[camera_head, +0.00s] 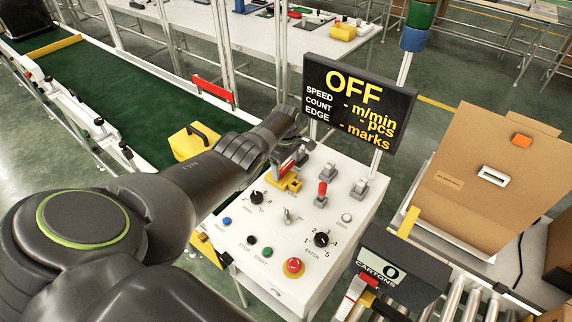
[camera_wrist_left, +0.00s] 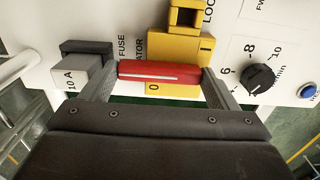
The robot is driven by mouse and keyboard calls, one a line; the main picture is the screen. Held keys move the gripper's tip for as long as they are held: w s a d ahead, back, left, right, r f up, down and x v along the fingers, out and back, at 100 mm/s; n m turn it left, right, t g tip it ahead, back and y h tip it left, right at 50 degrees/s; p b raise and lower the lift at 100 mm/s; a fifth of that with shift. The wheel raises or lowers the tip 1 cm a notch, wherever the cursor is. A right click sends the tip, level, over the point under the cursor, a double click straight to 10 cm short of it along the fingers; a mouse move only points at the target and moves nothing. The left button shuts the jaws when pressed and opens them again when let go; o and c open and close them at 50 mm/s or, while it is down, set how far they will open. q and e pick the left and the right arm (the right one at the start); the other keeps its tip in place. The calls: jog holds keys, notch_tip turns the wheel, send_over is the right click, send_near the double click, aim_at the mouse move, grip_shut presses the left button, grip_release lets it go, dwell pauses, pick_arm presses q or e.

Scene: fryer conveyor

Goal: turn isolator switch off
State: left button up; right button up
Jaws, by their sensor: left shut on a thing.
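The isolator switch has a yellow plate (camera_wrist_left: 187,48) and a red bar handle (camera_wrist_left: 160,73), which lies across the plate in the left wrist view. A "0" mark shows just below the handle. My left gripper (camera_wrist_left: 158,80) is shut on the handle, with one finger at each end of it. In the head view the left gripper (camera_head: 291,158) reaches down to the panel's back left, and the yellow isolator plate (camera_head: 293,185) shows just below it. Most of the handle is hidden there. My right gripper is not in view.
The white control panel (camera_head: 268,232) carries knobs, buttons and a red stop button (camera_head: 293,266). A grey fuse block (camera_wrist_left: 82,65) sits left of the isolator. A black display (camera_head: 357,104) reading OFF stands behind. A cartons counter (camera_head: 398,271) is at right, a green conveyor (camera_head: 112,84) at left.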

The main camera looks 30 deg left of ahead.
aim_at(285, 167)
pick_arm(q)
jog(key=shift+a+r, duration=0.1)
dwell(0.3)
jog(key=o, duration=0.9)
notch_tip(285, 167, up, 6)
jog(key=p, duration=0.3)
jog(key=shift+r, duration=0.15)
notch_tip(285, 167, up, 11)
jog(key=b, duration=0.1)
